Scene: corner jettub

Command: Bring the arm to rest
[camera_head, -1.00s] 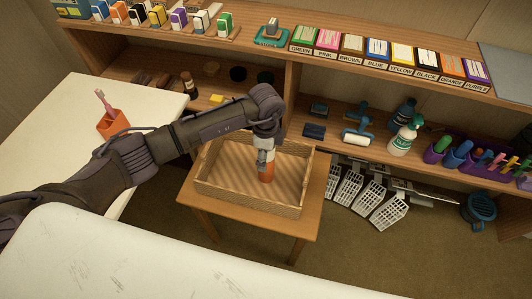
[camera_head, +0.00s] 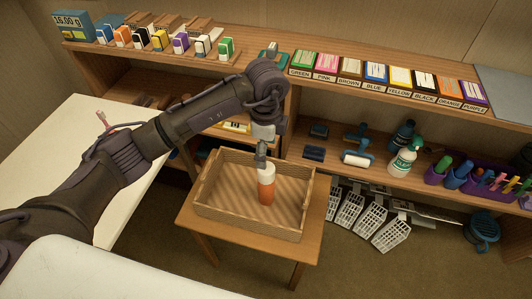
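The bottle stands upright in the tray (camera_head: 222,208). The fingertips show just above and behind the bottle's top in the picture. The fingers are small and seen edge-on, so whether they are apart is unclear. I cannot tell whether they touch the bottle. My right gripper is not in view.
The tray sits on a small wooden table (camera_head: 305,220). A white table (camera_head: 60,150) lies left under my arm. A shelf (camera_head: 250,55) with ink pads and stamps runs behind. A white bottle (camera_head: 404,158) and a purple organizer (camera_head: 450,177) stand on the lower shelf.

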